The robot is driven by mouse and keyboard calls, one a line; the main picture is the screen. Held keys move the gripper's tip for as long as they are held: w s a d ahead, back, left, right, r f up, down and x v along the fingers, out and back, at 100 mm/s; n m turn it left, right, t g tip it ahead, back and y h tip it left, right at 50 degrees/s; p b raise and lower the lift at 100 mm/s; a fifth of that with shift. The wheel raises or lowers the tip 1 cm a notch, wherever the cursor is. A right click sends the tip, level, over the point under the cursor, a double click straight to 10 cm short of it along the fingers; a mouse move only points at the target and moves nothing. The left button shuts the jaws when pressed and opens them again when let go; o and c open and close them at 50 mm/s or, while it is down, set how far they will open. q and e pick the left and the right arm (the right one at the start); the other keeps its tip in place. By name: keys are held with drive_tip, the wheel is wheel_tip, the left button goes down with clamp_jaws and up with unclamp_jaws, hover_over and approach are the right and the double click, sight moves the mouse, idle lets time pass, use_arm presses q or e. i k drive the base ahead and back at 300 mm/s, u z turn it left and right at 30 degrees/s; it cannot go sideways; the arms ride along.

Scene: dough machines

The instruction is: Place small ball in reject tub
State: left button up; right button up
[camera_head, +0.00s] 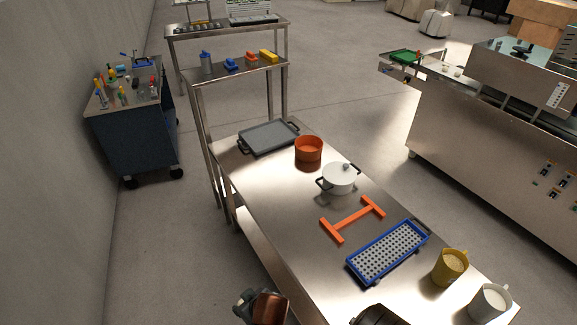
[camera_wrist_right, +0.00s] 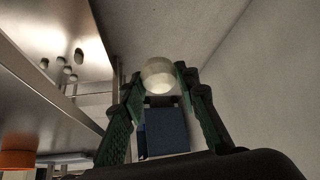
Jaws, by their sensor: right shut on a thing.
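A small pale ball (camera_wrist_right: 159,76) is between the green fingertips of my right gripper (camera_wrist_right: 158,84) in the right wrist view. The gripper is shut on it. In the head view my right gripper (camera_head: 248,302) is at the bottom edge, left of the steel table's near part; the ball cannot be made out there. An orange-red round tub (camera_head: 308,149), likely the reject tub, stands on the table farther back. It also shows at the lower left of the right wrist view (camera_wrist_right: 17,153). My left gripper is not seen.
On the steel table (camera_head: 262,189) are a grey tray (camera_head: 268,138), a white lidded pot (camera_head: 340,178), an orange H-shaped frame (camera_head: 352,218), a blue perforated tray (camera_head: 388,252), a yellow jug (camera_head: 450,267) and a white jug (camera_head: 490,303). A shelf rack (camera_head: 240,75) stands behind.

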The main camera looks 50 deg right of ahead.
sight(309, 148)
drive_tip(key=i, duration=1.9)
drive_tip(key=z, duration=2.45)
drive_tip(key=i, duration=0.75)
drive_tip(key=u, duration=0.2)
